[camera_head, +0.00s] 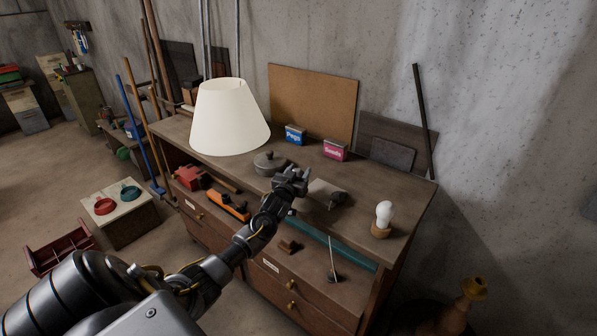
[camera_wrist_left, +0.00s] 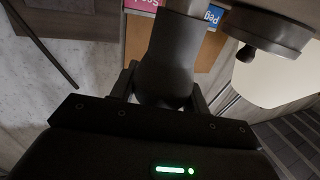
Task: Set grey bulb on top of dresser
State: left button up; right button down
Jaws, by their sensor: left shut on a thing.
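The dresser (camera_head: 365,262) is a brown wooden piece with a wide top and drawers below, in the middle of the head view. My left gripper (camera_head: 291,178) is over its top, near the middle. In the left wrist view the gripper (camera_wrist_left: 164,88) is shut on a dark grey bulb-shaped thing (camera_wrist_left: 172,58), which I take for the grey bulb. A lighter grey neck shows at its far end. In the head view the bulb is hard to make out at the fingers, and I cannot tell whether it touches the top. My right gripper is not in view.
A white lampshade (camera_head: 229,118) and a round grey pot-like thing (camera_head: 268,163) are beside the gripper. A white bulb (camera_head: 384,212) is at the right. Blue (camera_head: 295,135) and pink (camera_head: 335,149) boxes stand behind. Another grey thing (camera_head: 328,193) lies close by.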

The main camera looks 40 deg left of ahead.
pick_arm(q)
jog(key=shift+f, duration=0.2)
jog(key=o, duration=1)
jog(key=shift+r, duration=0.1)
jog(key=shift+r, duration=0.25)
jog(key=shift+s+d+f, duration=0.15)
jog(key=shift+s+f, duration=0.05)
jog(key=shift+s, duration=0.05)
jog(key=b+v, duration=0.3)
jog(key=v, duration=0.8)
jog(key=shift+s+r, duration=0.1)
jog(key=shift+s, duration=0.1)
